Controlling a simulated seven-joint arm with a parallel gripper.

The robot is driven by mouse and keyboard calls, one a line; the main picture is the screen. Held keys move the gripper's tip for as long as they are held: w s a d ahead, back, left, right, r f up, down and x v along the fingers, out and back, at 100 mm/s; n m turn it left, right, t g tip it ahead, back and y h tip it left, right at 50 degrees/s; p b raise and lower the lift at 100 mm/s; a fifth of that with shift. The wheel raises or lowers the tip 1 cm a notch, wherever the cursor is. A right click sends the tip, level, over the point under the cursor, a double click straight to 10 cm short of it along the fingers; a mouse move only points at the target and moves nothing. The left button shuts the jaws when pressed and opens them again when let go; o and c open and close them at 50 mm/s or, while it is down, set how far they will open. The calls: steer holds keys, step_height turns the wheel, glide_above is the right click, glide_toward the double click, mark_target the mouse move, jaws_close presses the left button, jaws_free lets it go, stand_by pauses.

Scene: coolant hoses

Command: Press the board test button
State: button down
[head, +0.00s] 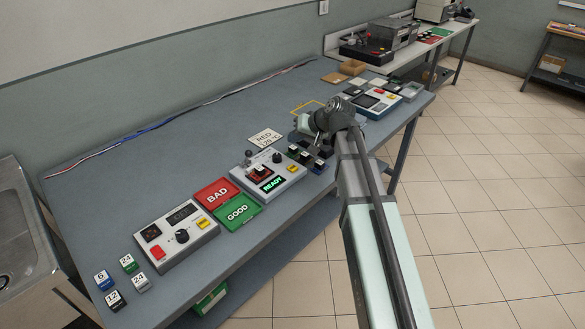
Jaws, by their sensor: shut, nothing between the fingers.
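A grey-white test unit (246,180) sits mid-table with a lit green READY display (272,184). My gripper (317,153) is shut and empty, to the right of the unit and apart from the yellow button. My wrist hides part of the gripper and the table behind it; fingertip height is hard to tell.
Small dark blocks (303,156) stand between the unit and my gripper. Red BAD (217,193) and green GOOD (238,211) mats lie left of the unit. Another control box (176,232) and several labelled cubes are further left. The table's back middle is mostly clear.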

mark_target(295, 168)
steer(key=shift+f, duration=4.35)
steer(key=shift+f, duration=0.1)
steer(key=shift+f, duration=0.35)
steer(key=shift+f, duration=0.4)
steer(key=shift+r, duration=0.85)
steer(key=shift+r, duration=2.5)
